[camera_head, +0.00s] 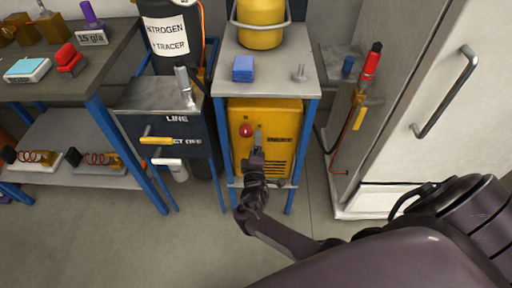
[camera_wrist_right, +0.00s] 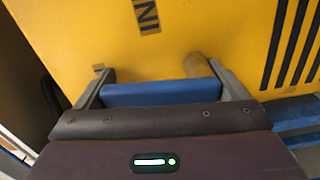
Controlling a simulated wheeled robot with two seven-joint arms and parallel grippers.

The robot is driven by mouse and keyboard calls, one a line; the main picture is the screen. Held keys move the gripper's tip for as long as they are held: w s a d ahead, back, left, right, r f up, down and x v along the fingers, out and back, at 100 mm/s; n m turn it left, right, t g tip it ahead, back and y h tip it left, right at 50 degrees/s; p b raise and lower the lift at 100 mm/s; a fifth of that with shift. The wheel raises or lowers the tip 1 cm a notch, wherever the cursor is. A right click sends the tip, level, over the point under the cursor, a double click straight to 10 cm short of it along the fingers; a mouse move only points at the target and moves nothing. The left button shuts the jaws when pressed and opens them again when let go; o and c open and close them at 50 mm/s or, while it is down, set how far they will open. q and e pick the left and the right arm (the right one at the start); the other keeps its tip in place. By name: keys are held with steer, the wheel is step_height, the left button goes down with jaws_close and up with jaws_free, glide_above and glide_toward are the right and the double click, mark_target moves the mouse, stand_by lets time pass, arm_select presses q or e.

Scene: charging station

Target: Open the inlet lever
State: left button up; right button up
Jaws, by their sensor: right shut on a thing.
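The yellow machine (camera_head: 287,116) stands under the small grey-topped table, with a red knob (camera_head: 246,130) and a dark label (camera_head: 281,139) on its front. My right gripper (camera_head: 258,143) is at that front, just right of the red knob. In the right wrist view, the gripper (camera_wrist_right: 160,88) is shut on the blue inlet lever (camera_wrist_right: 160,94), which spans between its fingers. A tan stub (camera_wrist_right: 196,65) shows behind the lever, and a partly cut "IN" label (camera_wrist_right: 148,15) is above. In the head view my gripper hides the lever. My left gripper is not in view.
A white cabinet (camera_head: 425,90) and a panel with a red-handled tool (camera_head: 371,62) stand right. Blue table legs (camera_head: 299,170) flank the machine. The floor in front is clear.

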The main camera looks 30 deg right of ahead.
steer(key=o, duration=1.1)
steer(key=shift+c, duration=0.2)
steer(key=shift+s, duration=0.1)
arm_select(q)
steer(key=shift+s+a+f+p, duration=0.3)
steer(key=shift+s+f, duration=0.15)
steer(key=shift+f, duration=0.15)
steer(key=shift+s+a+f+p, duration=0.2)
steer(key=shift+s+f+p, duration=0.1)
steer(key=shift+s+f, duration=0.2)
arm_select(e)
steer(key=v, duration=0.7)
steer(key=shift+s+a, duration=0.2)
steer(key=shift+s, duration=0.1)
